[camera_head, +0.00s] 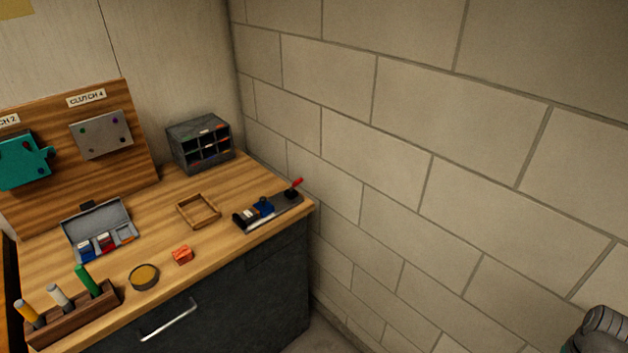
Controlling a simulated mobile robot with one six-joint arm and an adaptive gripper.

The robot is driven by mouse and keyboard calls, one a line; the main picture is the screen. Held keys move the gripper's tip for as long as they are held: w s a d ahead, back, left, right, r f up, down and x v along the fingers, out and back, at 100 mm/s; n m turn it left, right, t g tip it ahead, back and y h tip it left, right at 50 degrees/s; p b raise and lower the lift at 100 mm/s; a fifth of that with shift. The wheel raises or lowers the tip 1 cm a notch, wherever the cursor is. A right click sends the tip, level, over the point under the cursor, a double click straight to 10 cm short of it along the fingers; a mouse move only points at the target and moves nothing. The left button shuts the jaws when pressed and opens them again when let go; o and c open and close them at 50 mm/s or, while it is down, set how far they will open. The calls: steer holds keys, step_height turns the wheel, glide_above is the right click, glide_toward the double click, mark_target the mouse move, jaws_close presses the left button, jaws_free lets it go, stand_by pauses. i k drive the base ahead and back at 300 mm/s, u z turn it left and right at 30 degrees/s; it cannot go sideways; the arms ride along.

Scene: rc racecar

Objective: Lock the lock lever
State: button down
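A dark, flat fixture (285,203) lies near the right end of the wooden workbench, close to the block wall. A small red lever (297,184) sticks up at a slant from its far right end. It looks like the lock lever, but it is too small to tell its exact position. A blue part (264,207) and a darker part with pale pieces sit on the fixture's left half. My gripper is not clearly in view; only a grey, rounded piece that may be my arm shows at the lower right edge, far from the fixture.
The workbench (225,217) also holds a small wooden tray (181,211), an orange block (183,255), a round tin (144,277), an open grey case (97,218), a tool rack (72,322) and a compartment box (172,143). The block wall (430,130) borders the right side.

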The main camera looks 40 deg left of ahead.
mark_target(298, 182)
steer(key=z, duration=1.35)
steer(key=k, duration=1.8)
steer(key=u, duration=1.35)
